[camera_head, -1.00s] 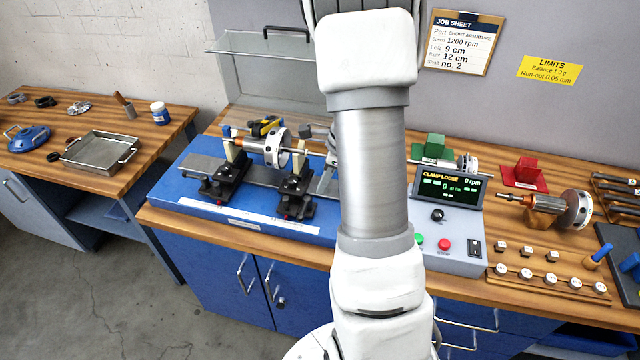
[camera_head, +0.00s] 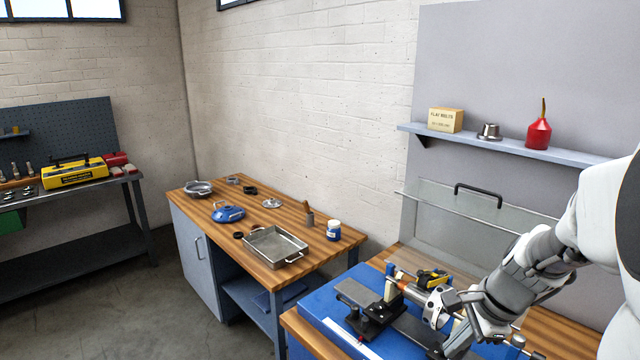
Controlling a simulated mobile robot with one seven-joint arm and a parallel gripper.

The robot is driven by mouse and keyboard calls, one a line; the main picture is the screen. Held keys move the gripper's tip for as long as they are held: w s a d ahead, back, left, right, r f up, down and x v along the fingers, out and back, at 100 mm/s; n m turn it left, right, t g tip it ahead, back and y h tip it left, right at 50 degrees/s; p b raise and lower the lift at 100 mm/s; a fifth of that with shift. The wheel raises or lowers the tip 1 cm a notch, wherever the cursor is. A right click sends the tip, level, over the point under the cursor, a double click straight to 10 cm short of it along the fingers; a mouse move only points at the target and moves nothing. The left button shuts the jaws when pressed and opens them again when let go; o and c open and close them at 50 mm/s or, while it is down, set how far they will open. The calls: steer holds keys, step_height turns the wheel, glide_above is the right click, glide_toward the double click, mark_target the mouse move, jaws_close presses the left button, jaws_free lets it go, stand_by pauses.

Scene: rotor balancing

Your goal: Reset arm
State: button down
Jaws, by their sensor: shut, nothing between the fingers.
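My arm comes in from the right edge. My gripper (camera_head: 480,335) is low at the right, over the balancing machine (camera_head: 325,310), with its jaws shut and empty. The rotor (camera_head: 435,303), with its pale disc and copper-coloured part, lies across the black supports of the machine, just left of my gripper. I cannot tell whether my gripper touches the rotor or its shaft. My gripper and arm hide the right part of the rotor and machine.
A clear guard (camera_head: 450,222) with a black handle stands behind the machine. A wooden side bench (camera_head: 300,215) at centre holds a metal tray (camera_head: 275,246) and a blue-labelled jar (camera_head: 334,231). A wall shelf (camera_head: 500,142) is above. Open floor lies at left.

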steer(key=s+a+r+n+t+h+b, duration=0.1)
steer(key=s+a+r+n, duration=0.3)
steer(key=s+n, duration=0.3)
steer(key=s+a+r+n+t+h+b, duration=0.1)
steer(key=s+a+r+n, duration=0.4)
steer(key=n, duration=0.6)
steer(key=s+a, duration=0.1)
steer(key=s, duration=0.1)
steer(key=shift+s+t, duration=0.3)
steer(key=c, duration=1.5)
jaws_free()
steer(key=shift+c, duration=0.2)
